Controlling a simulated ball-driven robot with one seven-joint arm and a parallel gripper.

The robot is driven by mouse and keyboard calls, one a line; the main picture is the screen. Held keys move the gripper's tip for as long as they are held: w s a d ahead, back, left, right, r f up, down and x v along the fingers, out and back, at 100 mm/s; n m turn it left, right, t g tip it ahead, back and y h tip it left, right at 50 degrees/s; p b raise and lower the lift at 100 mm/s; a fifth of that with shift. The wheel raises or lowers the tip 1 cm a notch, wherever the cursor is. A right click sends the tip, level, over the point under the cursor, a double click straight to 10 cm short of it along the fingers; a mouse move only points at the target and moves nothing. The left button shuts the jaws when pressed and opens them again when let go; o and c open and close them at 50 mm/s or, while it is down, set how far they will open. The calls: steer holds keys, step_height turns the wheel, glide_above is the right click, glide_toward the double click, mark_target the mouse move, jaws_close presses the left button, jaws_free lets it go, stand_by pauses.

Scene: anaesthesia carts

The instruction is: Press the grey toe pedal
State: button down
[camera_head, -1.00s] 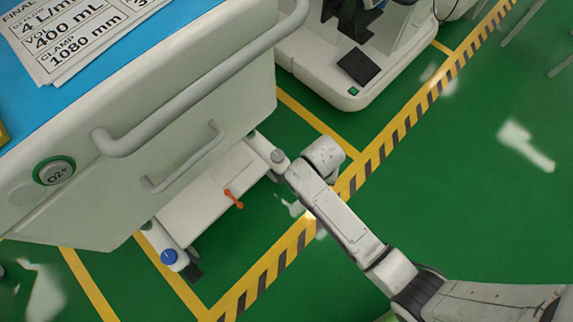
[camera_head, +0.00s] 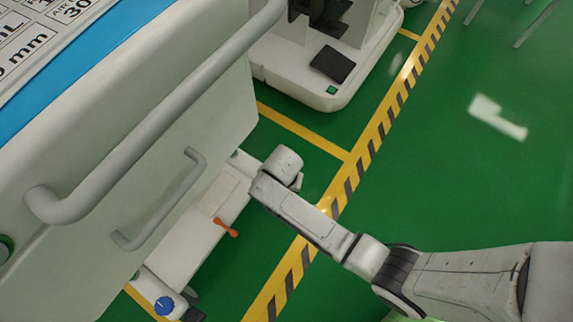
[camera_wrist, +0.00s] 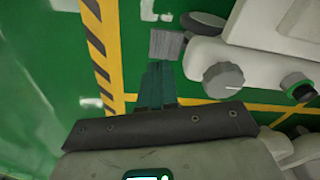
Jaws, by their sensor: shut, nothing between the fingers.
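The grey toe pedal (camera_wrist: 167,44), a small ribbed plate, lies low over the green floor beside a dark castor (camera_wrist: 203,22) in the wrist view. My gripper (camera_wrist: 159,66) is shut and empty, its dark fingers pointing toward the pedal. The fingertips appear just short of it in the picture; I cannot tell if they touch. A grey round knob (camera_wrist: 222,78) sits on the cart base right of the fingers. In the head view my arm hides the pedal and fingertips.
The cart base carries an orange lever (camera_head: 226,227) and a blue knob (camera_head: 164,305). The cart's large handle (camera_head: 150,125) overhangs at left. Another machine (camera_head: 335,85) stands behind. Green floor (camera_head: 440,170) is open to the right, past a striped line (camera_head: 375,130).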

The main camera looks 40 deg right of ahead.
steer(key=shift+w+d+f+b, duration=0.1)
steer(key=shift+d+f+b, duration=0.05)
steer(key=shift+f+b, duration=1.7)
steer(key=shift+w+d+f+b, duration=0.1)
steer(key=shift+d+f+b, duration=0.05)
steer(key=shift+f+b, duration=1.7)
steer(key=shift+r, duration=0.3)
steer(key=shift+f, duration=0.1)
step_height(320, 180, down, 2)
steer(key=shift+s+f+b, duration=0.1)
steer(key=shift+f+b, duration=0.05)
steer(key=shift+b, duration=0.75)
steer(key=shift+r, duration=0.2)
steer(key=shift+s+a+r+p, duration=0.2)
steer(key=shift+a+r+p, duration=0.15)
steer(key=shift+p, duration=0.5)
steer(key=shift+s+a+r+p, duration=0.15)
steer(key=shift+s+a+p, duration=0.5)
steer(key=shift+a+p, duration=0.2)
